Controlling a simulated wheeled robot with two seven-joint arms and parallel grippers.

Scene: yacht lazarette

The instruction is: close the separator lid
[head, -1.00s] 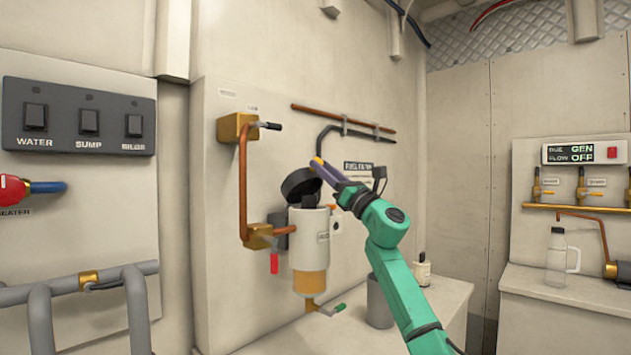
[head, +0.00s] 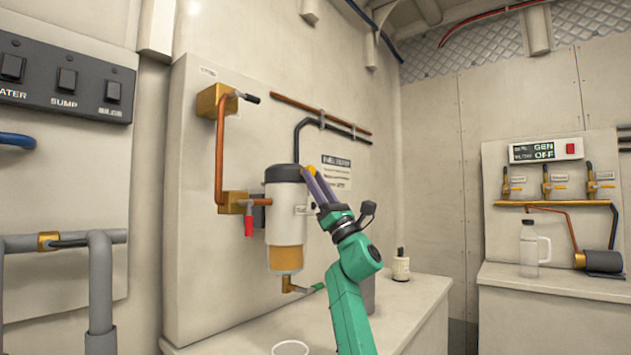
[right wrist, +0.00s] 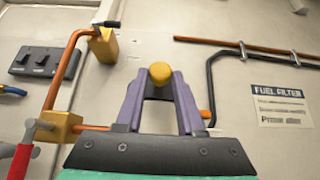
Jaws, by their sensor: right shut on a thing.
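The separator (head: 286,222) is a white cylinder with an amber bowl below, mounted on the wall panel. Its black lid (head: 283,174) lies level across the top and looks shut; any thin gap cannot be made out. My right gripper (head: 309,171) is at the lid's right side, with its purple fingers shut on a small yellow knob. The knob (right wrist: 160,72) shows between the fingertips in the right wrist view, where the lid is hidden. How the knob joins the lid is not visible. My left gripper is not in view.
Copper pipe (head: 220,160) and a red-handled valve (head: 248,226) are close to the separator's left. A drain tap with a green handle (head: 314,288) is below it. A grey container (head: 369,292) and a small bottle (head: 401,265) stand on the counter at right.

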